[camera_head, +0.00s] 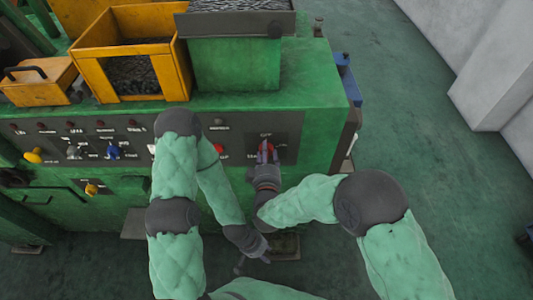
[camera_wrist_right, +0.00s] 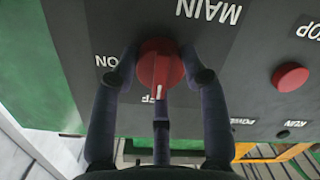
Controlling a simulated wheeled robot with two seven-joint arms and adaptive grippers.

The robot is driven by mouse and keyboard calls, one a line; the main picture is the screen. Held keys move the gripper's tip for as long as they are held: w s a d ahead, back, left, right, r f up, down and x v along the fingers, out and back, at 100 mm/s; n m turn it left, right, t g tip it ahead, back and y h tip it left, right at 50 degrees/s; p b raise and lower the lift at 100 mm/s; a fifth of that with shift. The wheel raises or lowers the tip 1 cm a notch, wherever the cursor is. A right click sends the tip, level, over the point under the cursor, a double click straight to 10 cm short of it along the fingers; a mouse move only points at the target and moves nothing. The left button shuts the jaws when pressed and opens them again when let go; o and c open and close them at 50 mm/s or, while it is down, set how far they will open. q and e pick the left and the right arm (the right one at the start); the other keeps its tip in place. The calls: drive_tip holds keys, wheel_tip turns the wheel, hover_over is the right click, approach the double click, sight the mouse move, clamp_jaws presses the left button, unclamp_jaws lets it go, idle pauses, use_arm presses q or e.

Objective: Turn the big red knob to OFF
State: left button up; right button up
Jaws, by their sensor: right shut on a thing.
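The big red knob (camera_wrist_right: 161,62) sits on the dark control panel below the upside-down MAIN label. Its white mark points down in the right wrist view, at the partly hidden OFF label (camera_wrist_right: 147,98); the ON label (camera_wrist_right: 106,61) is to the left. My right gripper (camera_wrist_right: 160,75) has its fingers around the knob, shut on it. In the head view the knob (camera_head: 266,148) shows only partly beyond my right gripper (camera_head: 266,154). My left gripper (camera_head: 262,252) hangs low in front of the machine, away from the knob; its fingers are too small to read.
A red button (camera_wrist_right: 290,76) sits beside the knob; the STOP label is partly in view. Yellow (camera_head: 33,156) and blue (camera_head: 113,152) controls are farther left. A yellow bin (camera_head: 92,75) stands on the green machine. Open floor lies to the right.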

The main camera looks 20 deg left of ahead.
drive_tip(key=o, duration=1.1)
drive_tip(key=shift+a, duration=0.1)
drive_tip(key=shift+o, duration=0.2)
drive_tip(key=v, duration=1.2)
drive_tip(key=shift+w+f, duration=0.1)
drive_tip(key=shift+w, duration=0.05)
